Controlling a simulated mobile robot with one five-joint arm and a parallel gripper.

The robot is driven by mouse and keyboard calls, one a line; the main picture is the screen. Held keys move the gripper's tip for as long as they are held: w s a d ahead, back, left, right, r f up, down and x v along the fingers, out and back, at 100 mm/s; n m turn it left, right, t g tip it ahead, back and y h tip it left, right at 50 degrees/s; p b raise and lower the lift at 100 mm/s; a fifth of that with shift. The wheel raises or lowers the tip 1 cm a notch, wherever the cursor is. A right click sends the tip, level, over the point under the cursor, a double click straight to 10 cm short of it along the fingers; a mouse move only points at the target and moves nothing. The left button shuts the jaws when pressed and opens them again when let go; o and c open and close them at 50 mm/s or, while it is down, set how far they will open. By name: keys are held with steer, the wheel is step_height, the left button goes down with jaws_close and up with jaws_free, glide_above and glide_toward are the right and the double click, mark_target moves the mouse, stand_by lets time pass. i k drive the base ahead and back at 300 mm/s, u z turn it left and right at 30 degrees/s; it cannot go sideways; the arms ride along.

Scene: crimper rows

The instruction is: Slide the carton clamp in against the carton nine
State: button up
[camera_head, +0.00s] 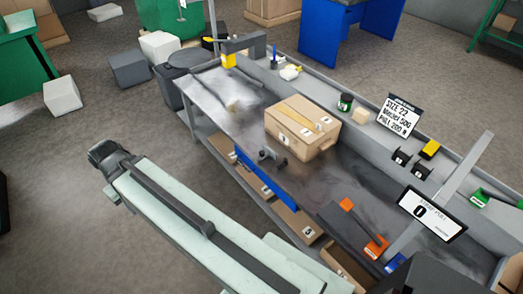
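The carton (297,136), a brown taped box with a small white label, stands on the grey bench; the label is too small to read for certain. The carton clamp appears to be the small dark grey piece (272,158) on the bench top, on the near left side of the carton. A narrow strip of bench seems to lie between them, but I cannot tell whether they touch. My pale arm crosses the lower left of the picture, with a dark joint at its far end. I see no gripper fingers.
An orange-ended tool (362,228) lies to the right. A weight sign (399,117) and a pull display (432,213) stand along the bench. Numbered cartons (297,222) sit on the shelf below.

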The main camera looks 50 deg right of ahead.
mark_target(266, 152)
steer(key=u, duration=0.05)
steer(key=i, duration=0.9)
steer(key=z, duration=0.05)
